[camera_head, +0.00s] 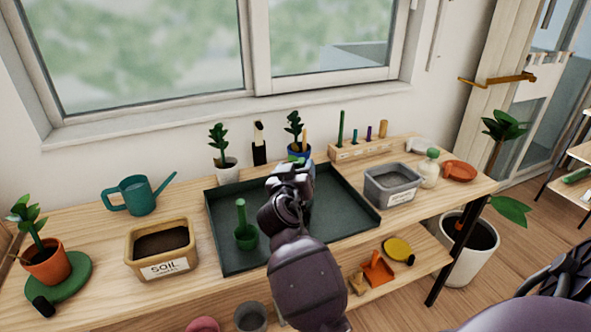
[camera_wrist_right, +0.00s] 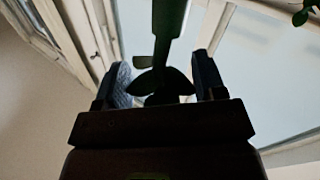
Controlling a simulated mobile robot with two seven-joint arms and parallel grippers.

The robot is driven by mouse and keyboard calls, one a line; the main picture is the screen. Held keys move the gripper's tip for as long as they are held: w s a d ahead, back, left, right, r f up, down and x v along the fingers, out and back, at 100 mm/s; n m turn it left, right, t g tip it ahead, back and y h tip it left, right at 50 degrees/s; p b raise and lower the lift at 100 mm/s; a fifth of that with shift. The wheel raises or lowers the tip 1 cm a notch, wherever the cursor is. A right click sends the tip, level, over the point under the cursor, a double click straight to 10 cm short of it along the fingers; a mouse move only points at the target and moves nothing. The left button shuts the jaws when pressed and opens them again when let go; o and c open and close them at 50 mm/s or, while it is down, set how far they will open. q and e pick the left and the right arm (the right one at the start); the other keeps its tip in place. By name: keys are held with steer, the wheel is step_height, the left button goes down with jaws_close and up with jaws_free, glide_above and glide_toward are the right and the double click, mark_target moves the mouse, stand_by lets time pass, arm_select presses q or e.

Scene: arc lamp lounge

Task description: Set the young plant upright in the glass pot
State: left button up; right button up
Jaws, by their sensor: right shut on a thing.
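My right gripper (camera_head: 292,172) is over the far middle part of the dark green tray (camera_head: 228,262). In the right wrist view, it (camera_wrist_right: 163,72) is shut on the young plant (camera_wrist_right: 162,82), whose dark leaves lie between the fingers. A thick green stem-like piece extends toward the top of that view. In the head view my gripper and arm hide the held plant, so its tilt cannot be told. I cannot make out the glass pot; my arm covers the tray's middle. My left gripper is not in view.
A soil tub (camera_head: 163,250), watering can (camera_head: 140,194) and terracotta pot (camera_head: 48,264) are left. A grey tub (camera_head: 392,184) is right. A white-potted plant (camera_head: 226,171) and blue-potted plant (camera_head: 299,152) stand behind.

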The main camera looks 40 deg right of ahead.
steer(key=shift+f, duration=0.4)
steer(key=o, duration=1.2)
steer(key=shift+o, duration=0.2)
steer(key=shift+r, duration=0.15)
